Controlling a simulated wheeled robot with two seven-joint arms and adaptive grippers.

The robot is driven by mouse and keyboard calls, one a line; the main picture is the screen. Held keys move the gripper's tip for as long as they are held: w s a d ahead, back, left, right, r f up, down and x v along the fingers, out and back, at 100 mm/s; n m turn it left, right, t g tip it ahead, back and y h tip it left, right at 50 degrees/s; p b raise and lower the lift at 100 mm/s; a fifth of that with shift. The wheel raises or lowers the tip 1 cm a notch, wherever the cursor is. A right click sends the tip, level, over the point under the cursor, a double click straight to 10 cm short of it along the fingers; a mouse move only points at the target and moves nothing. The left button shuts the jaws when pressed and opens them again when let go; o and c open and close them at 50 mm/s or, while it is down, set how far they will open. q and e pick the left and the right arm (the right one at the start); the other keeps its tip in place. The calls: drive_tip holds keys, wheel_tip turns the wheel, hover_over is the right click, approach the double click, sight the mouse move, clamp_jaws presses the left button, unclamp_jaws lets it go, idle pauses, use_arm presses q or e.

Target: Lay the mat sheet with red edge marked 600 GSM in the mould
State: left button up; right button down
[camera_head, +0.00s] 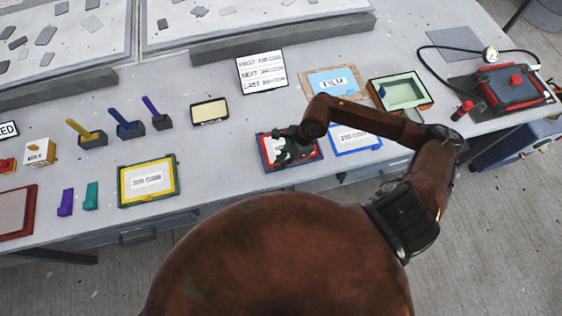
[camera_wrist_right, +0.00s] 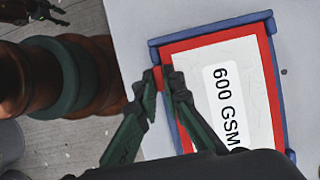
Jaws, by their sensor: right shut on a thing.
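The mat sheet with red edge marked 600 GSM (camera_wrist_right: 224,100) lies in a blue-edged tray (camera_wrist_right: 210,31) at the bench's front edge. The sheet shows in the head view too (camera_head: 313,153), partly covered by my right gripper. My right gripper (camera_wrist_right: 164,76) is shut on the sheet's small red tab at its edge. In the head view the right gripper (camera_head: 288,150) reaches down over the sheet. The mould (camera_head: 403,92), a pale green recess with a dark rim, stands farther back to the right. A dark part at the wrist view's top left looks like my left gripper (camera_wrist_right: 50,12); its jaws are unclear.
A blue-edged sheet (camera_head: 357,150) lies right of the red one, a yellow-edged sheet (camera_head: 148,180) to the left. The FILM sheet (camera_head: 333,84) lies left of the mould. A label board (camera_head: 261,72) stands behind. A gauge and hose (camera_head: 491,54) are at the far right.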

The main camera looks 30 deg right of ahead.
idle(0.3)
drive_tip(key=c, duration=2)
unclamp_jaws()
drive_tip(key=shift+d+r, duration=0.1)
drive_tip(key=v, duration=1.1)
drive_tip(key=shift+d+r, duration=0.15)
drive_tip(key=shift+r, duration=0.25)
